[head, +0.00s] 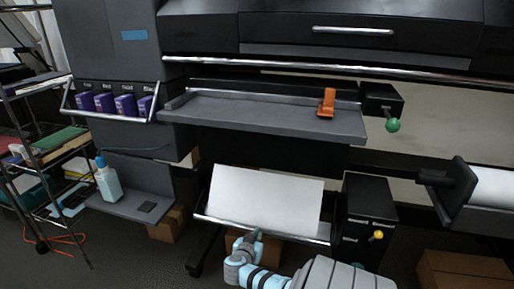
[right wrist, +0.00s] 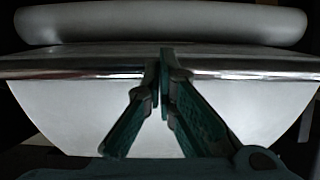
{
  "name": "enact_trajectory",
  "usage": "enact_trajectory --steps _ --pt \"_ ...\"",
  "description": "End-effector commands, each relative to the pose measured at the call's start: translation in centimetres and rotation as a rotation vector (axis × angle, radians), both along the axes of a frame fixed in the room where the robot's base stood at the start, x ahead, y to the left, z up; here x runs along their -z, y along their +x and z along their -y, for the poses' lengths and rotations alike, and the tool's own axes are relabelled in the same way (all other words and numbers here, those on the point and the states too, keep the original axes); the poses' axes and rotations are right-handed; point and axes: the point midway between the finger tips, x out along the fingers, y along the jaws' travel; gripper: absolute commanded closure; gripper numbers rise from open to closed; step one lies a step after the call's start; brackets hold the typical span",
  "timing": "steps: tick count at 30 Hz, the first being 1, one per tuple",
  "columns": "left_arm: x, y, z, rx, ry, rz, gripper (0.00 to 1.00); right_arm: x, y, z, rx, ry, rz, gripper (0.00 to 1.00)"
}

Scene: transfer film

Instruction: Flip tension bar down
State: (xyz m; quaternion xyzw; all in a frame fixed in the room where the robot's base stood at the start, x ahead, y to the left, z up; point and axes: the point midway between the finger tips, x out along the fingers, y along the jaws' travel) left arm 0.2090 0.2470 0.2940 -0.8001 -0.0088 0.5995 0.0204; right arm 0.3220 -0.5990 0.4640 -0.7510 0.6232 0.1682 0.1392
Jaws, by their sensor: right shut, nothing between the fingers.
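A silver bar, which looks like the tension bar (head: 310,239), runs along the lower edge of the white film sheet (head: 268,198) in front of the large dark printer. In the right wrist view the shiny bar (right wrist: 75,70) crosses the whole picture, with white film (right wrist: 75,110) below it. My right gripper (head: 257,235) is at the bar's middle, at the sheet's bottom edge. In the right wrist view its fingers (right wrist: 160,55) are shut with nothing between them and overlap the bar. I cannot tell whether they touch it. My left gripper is not in view.
A black box with a yellow knob (head: 378,235) stands right of the sheet. A grey shelf (head: 265,113) with an orange tool (head: 327,103) is above. A film roll (head: 492,187) is at the right edge. Cardboard boxes (head: 465,272) stand on the floor.

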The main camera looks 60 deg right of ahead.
Motion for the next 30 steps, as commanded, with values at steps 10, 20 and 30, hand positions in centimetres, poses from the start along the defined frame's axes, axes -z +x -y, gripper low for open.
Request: enact_trajectory --steps 10,20,30 --pt "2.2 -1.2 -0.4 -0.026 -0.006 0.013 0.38 -1.7 0.3 -1.1 -0.007 0.002 0.001 1.0" --pt "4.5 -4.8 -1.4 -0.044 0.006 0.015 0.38 -2.0 -0.2 -6.7 -0.016 0.005 -0.001 1.0" --pt "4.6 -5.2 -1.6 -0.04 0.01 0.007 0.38 -0.2 -1.2 -11.7 -0.015 0.001 0.0 1.0"
